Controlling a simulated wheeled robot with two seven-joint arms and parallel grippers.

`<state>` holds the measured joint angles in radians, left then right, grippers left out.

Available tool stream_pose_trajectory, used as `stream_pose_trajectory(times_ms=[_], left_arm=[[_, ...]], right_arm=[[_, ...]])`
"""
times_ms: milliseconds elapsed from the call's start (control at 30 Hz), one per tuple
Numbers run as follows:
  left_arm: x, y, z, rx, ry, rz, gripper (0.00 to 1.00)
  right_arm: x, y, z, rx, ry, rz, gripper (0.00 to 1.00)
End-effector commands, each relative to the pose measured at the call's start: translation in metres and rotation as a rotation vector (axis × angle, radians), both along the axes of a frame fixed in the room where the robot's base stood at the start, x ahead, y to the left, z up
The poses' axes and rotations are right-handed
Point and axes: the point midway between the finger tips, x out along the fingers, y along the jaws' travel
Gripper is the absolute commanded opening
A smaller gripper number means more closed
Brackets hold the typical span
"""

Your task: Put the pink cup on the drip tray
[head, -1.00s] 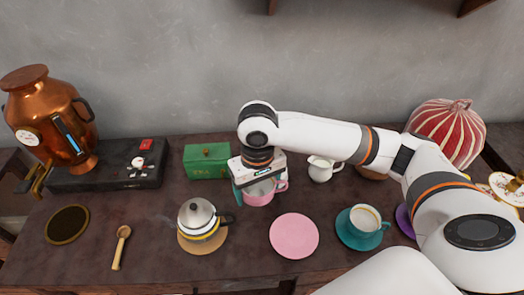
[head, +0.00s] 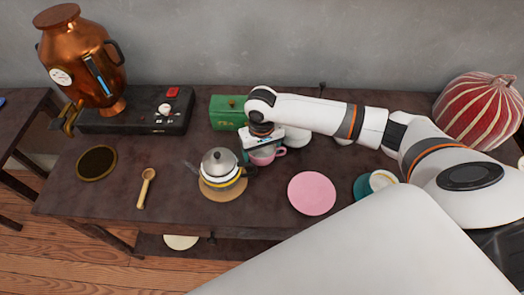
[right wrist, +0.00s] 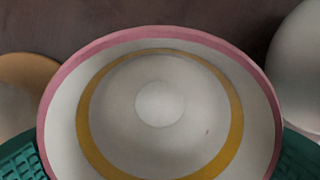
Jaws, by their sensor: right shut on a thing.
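The pink cup (head: 267,158) is upright below my right gripper (head: 264,146), in front of the green tin. My right gripper is shut on it. In the right wrist view the pink cup (right wrist: 160,105) fills most of the picture, pink-rimmed and white inside with a gold ring. It looks empty. Teal finger pads show at both lower corners. The head view does not show clearly whether the cup touches the table. The round dark drip tray (head: 97,163) with a gold rim lies empty at the left, in front of the copper urn. My left gripper is not in view.
The kettle (head: 220,167) on its round mat stands just left of the cup. A wooden spoon (head: 146,188) lies between kettle and tray. The copper urn (head: 84,60) and its spout rise behind the tray. A pink saucer (head: 312,207) lies right of the kettle.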

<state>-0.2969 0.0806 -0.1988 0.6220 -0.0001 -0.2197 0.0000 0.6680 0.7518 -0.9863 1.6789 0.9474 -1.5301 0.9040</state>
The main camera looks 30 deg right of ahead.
Motion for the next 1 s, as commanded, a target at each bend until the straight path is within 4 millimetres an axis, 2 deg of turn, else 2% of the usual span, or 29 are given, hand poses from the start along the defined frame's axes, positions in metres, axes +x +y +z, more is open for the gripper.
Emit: stream_pose_trajectory(times_ms=[367, 400, 500, 533, 867, 1000], left_arm=[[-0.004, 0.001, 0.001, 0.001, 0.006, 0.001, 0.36], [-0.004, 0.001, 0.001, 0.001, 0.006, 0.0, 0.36], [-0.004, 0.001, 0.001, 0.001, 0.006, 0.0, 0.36], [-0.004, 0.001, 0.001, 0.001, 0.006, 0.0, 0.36], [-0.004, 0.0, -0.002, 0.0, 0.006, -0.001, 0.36], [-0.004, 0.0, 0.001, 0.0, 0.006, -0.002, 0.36]], right_arm=[[0.0, 0.0, -0.006, 0.001, 0.0, 0.0, 0.51], [0.0, 0.0, -0.007, 0.001, 0.0, 0.0, 0.8], [0.0, 0.0, -0.007, 0.001, 0.0, 0.0, 0.96], [0.0, 0.0, -0.007, 0.001, 0.0, 0.0, 0.98], [0.001, 0.0, -0.004, 0.0, -0.003, 0.0, 0.98], [0.001, 0.0, 0.015, 0.002, -0.003, -0.001, 0.98]])
